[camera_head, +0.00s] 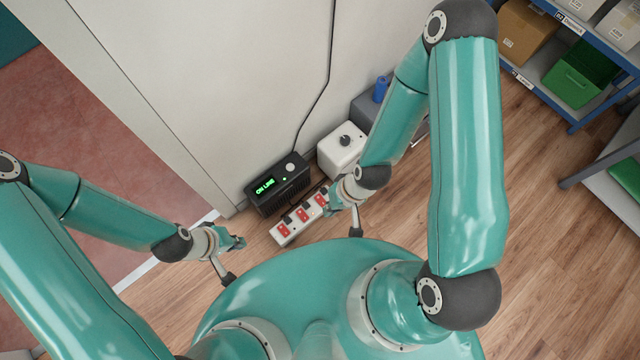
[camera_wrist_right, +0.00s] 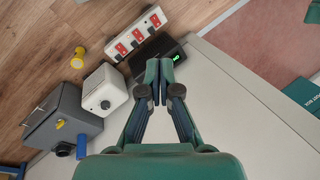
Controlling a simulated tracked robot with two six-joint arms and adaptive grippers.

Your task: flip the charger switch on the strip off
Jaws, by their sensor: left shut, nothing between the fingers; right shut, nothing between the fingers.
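The white power strip (camera_head: 293,224) lies on the floor by the wall, with red switches along it; it also shows in the right wrist view (camera_wrist_right: 130,41). Labels are too small to read, so I cannot tell which switch is the charger's, or each rocker's position. My right gripper (camera_head: 331,203) is shut and empty by the strip's right end, covering part of it in the head view. In the right wrist view its fingertips (camera_wrist_right: 159,66) lie in front of the black box, apart from the switches in the picture. My left gripper (camera_head: 241,243) is shut and empty, left of the strip.
A black box (camera_head: 278,183) with a green "ON LINE" display stands behind the strip, with a cable up the wall. A white box with a knob (camera_head: 342,150) and a grey box (camera_head: 366,110) stand to its right. A yellow object (camera_wrist_right: 77,58) stands on the floor.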

